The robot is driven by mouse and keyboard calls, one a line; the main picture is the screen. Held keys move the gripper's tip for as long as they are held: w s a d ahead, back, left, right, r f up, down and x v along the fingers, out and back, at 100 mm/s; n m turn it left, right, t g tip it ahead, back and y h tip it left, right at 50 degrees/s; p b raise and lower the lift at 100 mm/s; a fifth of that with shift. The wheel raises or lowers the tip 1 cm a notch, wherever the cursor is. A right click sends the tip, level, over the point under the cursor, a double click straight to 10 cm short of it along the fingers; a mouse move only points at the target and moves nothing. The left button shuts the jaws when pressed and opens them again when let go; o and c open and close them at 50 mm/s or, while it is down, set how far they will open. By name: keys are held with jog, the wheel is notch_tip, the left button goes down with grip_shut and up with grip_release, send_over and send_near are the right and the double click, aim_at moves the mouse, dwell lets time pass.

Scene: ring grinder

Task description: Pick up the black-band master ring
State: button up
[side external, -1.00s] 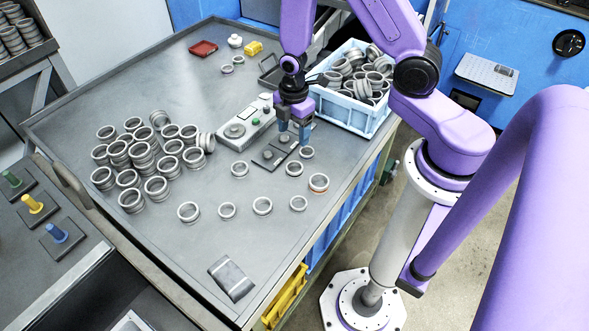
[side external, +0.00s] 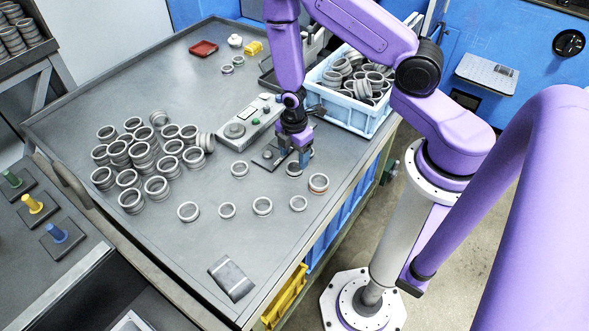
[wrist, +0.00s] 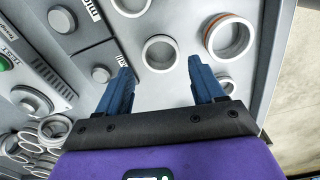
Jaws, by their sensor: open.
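My gripper (side external: 293,161) points down over the right part of the table, with its blue fingers apart and nothing held. In the wrist view, a grey ring (wrist: 146,60) lies just beyond and between the open fingertips (wrist: 160,67). It also shows in the side view (side external: 293,175), partly hidden by the fingers. An orange-band ring (side external: 319,187) lies to its right and also shows in the wrist view (wrist: 210,46). I cannot make out a black band on any ring.
A plate with round knobs (side external: 264,162) and a control box (side external: 233,141) sit left of my gripper. A blue crate (side external: 345,113) full of rings stands behind it. Several rings (side external: 140,155) are piled on the left. The table front (side external: 190,260) is mostly clear.

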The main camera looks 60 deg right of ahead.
aim_at(295, 164)
jog(key=shift+s+f, duration=0.1)
jog(key=shift+f, duration=2.1)
jog(key=c, duration=0.9)
